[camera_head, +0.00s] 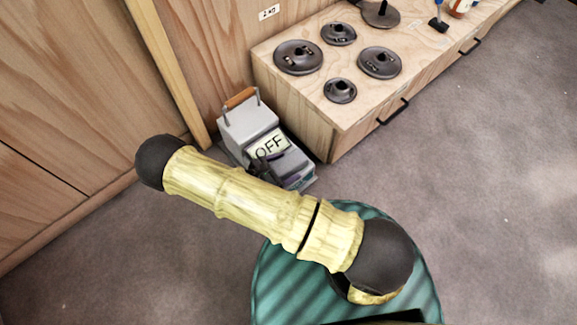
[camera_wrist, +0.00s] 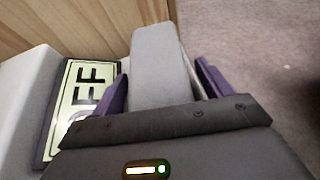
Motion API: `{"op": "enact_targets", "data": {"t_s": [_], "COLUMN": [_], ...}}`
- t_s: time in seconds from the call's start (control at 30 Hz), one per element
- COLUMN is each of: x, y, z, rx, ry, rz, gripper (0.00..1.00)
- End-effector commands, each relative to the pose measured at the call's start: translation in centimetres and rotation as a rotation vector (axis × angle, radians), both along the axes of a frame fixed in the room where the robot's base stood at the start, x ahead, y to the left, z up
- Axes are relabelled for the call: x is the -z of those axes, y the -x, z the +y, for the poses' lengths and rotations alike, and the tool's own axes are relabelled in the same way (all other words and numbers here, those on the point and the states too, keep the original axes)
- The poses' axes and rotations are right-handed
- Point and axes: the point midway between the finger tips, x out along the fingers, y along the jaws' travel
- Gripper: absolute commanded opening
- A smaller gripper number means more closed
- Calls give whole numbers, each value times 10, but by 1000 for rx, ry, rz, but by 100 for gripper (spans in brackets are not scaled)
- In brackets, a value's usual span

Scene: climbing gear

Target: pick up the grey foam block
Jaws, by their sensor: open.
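The grey foam block (camera_wrist: 153,62) is a long, pale grey piece in the wrist view. My gripper (camera_wrist: 164,86) is open, with one purple finger on the block's left side and the other on its right. A small gap shows at the right finger; whether the left one touches I cannot tell. In the head view my gripper (camera_head: 272,167) is a small dark shape beside the OFF sign, partly behind my arm. I cannot make out the block clearly there.
A grey box (camera_head: 247,118) with an orange handle stands on the floor against the wooden wall, its OFF sign (camera_head: 269,144) close by my gripper. A wooden cabinet (camera_head: 322,138) with several dark round weights stands to its right. Carpet on the right is clear.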

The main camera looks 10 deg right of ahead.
Motion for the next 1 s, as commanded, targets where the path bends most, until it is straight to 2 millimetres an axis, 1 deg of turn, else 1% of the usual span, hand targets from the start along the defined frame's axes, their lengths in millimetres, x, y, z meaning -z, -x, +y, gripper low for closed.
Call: {"op": "enact_targets", "data": {"t_s": [0.43, 0.57, 0.6, 0.67, 0.7, 1.0], "x": [-1, -1, -1, -1, -1, -4], "y": [0, 0, 0, 0, 0, 0], "z": [0, 0, 0, 0, 0, 0], "rx": [0, 0, 0, 0, 0, 0], "ry": [1, 1, 1, 1, 1, 1], "rz": [0, 0, 0, 0, 0, 0], "gripper": [78, 53, 45, 33, 30, 30]}}
